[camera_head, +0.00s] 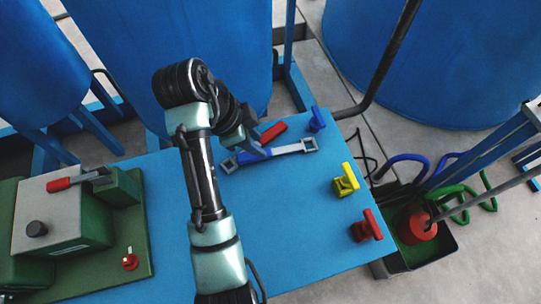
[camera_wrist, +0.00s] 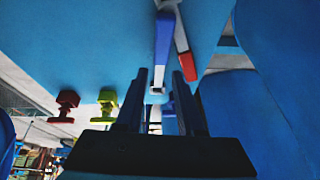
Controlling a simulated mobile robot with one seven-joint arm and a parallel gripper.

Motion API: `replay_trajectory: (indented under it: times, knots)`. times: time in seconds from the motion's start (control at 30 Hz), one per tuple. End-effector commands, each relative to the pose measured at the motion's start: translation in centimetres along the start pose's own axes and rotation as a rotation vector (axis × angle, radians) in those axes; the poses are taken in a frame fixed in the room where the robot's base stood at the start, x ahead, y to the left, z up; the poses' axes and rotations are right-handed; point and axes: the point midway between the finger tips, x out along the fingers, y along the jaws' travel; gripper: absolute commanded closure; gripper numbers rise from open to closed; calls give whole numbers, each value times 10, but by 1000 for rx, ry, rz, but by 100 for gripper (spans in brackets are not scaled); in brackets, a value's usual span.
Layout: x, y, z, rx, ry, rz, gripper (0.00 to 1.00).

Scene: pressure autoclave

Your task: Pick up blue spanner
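The blue spanner (camera_head: 288,151) lies flat on the blue tabletop, with grey open ends and a blue middle part. In the wrist view the spanner (camera_wrist: 163,42) runs lengthwise from the top edge down between my fingers. My gripper (camera_head: 258,151) is over the left part of the spanner in the head view and hides some of it. In the wrist view my gripper (camera_wrist: 160,75) is open, one finger on each side of the spanner. I cannot tell whether the fingers touch it.
A red-handled tool (camera_head: 273,132) lies close behind the spanner; it also shows in the wrist view (camera_wrist: 187,66). Blue (camera_head: 317,119), yellow (camera_head: 345,180) and red (camera_head: 367,226) valve handles stand along the table's right edge. A green machine (camera_head: 90,235) is at left. Large blue tanks (camera_head: 170,50) stand behind.

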Motion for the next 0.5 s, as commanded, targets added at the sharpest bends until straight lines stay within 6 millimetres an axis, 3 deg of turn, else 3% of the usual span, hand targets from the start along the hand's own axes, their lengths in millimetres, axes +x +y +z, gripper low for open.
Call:
replay_trajectory:
  times: [0.2, 0.5]
  knots:
    - [14, 0, 0, -1, -1, 2, 62]
    - [56, 0, -4, -2, -1, 2, 62]
